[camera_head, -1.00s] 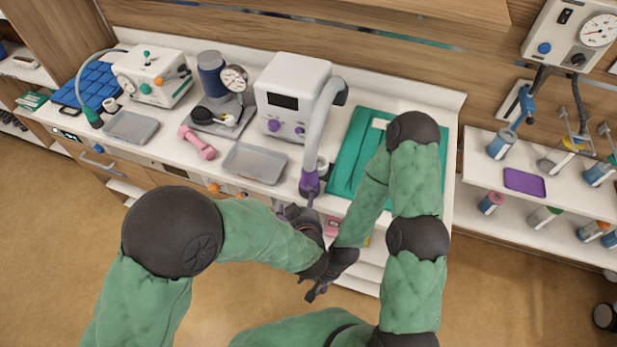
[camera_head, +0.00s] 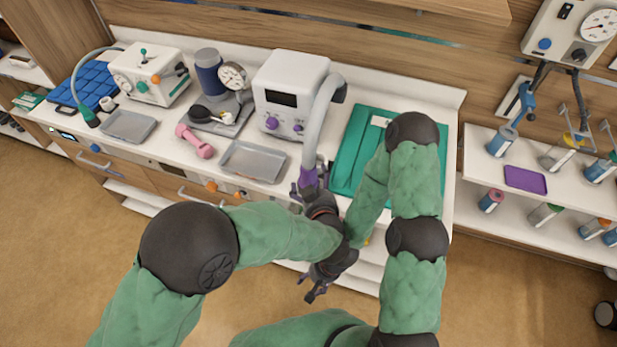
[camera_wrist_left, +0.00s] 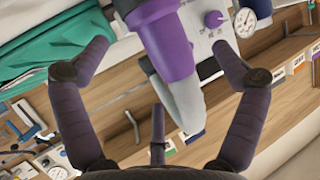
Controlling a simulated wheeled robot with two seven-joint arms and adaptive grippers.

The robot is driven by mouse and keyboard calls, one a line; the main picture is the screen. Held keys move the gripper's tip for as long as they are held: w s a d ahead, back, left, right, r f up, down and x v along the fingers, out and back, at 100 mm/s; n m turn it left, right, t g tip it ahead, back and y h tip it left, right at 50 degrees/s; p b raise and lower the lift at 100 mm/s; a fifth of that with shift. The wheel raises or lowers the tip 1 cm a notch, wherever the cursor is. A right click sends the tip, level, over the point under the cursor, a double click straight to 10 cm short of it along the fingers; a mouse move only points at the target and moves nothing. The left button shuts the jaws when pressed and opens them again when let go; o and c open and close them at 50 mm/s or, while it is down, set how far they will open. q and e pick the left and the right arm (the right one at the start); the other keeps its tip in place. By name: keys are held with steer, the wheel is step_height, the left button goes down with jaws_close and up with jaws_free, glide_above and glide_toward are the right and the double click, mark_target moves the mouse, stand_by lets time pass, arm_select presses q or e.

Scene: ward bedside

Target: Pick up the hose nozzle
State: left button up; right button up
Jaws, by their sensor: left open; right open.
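The purple hose nozzle (camera_head: 309,179) hangs at the end of a grey hose (camera_head: 322,118) from a white machine, at the counter's front edge. In the left wrist view the nozzle (camera_wrist_left: 172,52) is large and lies between my open fingers, with a gap visible on both sides. My left gripper (camera_head: 311,186) is open around the nozzle, and its wrist hides part of the counter edge. My right gripper (camera_head: 314,291) is open and empty, lower down in front of the shelves.
The white machine (camera_head: 291,82) stands behind a grey tray (camera_head: 253,162). A green cloth (camera_head: 352,150) lies to the right. A pink dumbbell (camera_head: 194,141), a gauge stand and another tray (camera_head: 129,126) are to the left. A second hose with a teal nozzle (camera_head: 89,116) hangs at far left.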

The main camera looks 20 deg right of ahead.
mark_target(313, 177)
arm_select(q)
steer(key=shift+b+x, duration=0.45)
steer(key=shift+x, duration=1.5)
steer(key=shift+d+r, duration=0.1)
steer(key=shift+d, duration=0.05)
steer(key=c, duration=1.1)
steer(key=shift+c, duration=0.2)
